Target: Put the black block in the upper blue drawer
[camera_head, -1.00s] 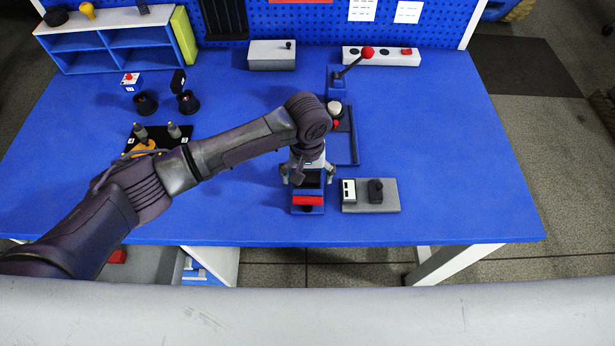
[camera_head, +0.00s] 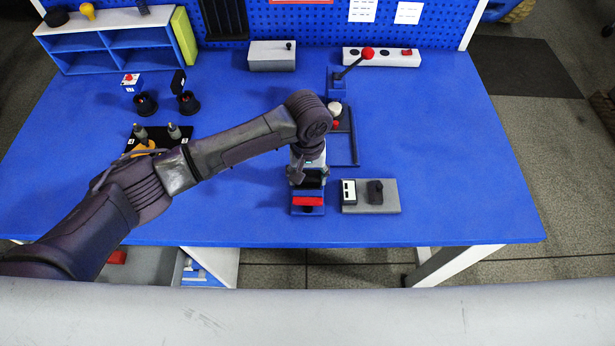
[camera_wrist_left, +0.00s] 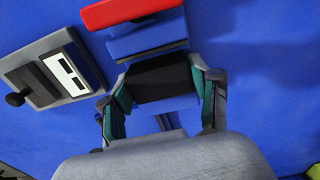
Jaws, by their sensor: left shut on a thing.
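The black block (camera_wrist_left: 160,78) is between the two green-padded fingers of my left gripper (camera_wrist_left: 160,90) in the left wrist view. The gripper is shut on it. In the head view my left gripper (camera_head: 308,176) points down near the front middle of the table, and the black block (camera_head: 312,183) shows between its fingers. A blue piece with a red bar (camera_head: 308,201) lies just in front of the block; the red bar also shows in the left wrist view (camera_wrist_left: 130,11). I cannot make out which part is the upper blue drawer. My right gripper is out of view.
A grey plate (camera_head: 385,197) with a white switch panel and a black knob is close on the right. A blue shelf (camera_head: 110,50) is at the back left. The table's right side is clear.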

